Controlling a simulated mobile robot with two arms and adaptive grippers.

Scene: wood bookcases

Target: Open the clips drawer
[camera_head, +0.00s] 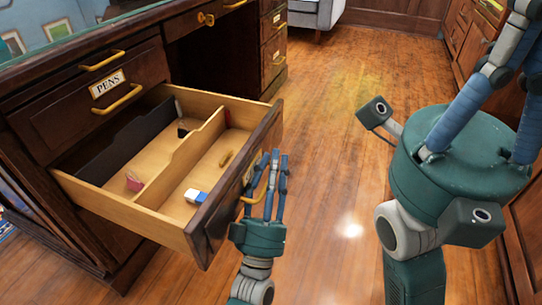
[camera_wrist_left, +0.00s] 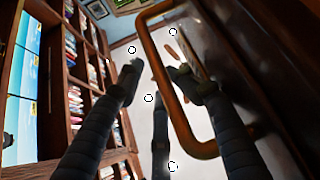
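A wooden desk drawer (camera_head: 130,213) stands pulled far out below the drawer labelled PENS (camera_head: 108,84). A label on its dark front is too oblique to read, so I cannot tell if it is the clips drawer. Its brass handle (camera_head: 255,190) also shows large in the left wrist view (camera_wrist_left: 186,125). My left gripper (camera_head: 271,160) is at this handle, fingers apart, with the bar between them; contact is unclear. Its fingers also show in the left wrist view (camera_wrist_left: 155,75).
The drawer has a lengthwise divider (camera_head: 180,151). A blue-and-white eraser (camera_head: 195,196) and a pink item (camera_head: 134,182) lie inside. More desk drawers (camera_head: 273,50) stand behind, and cabinets (camera_head: 466,35) at the right. The wooden floor (camera_head: 330,130) between is clear.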

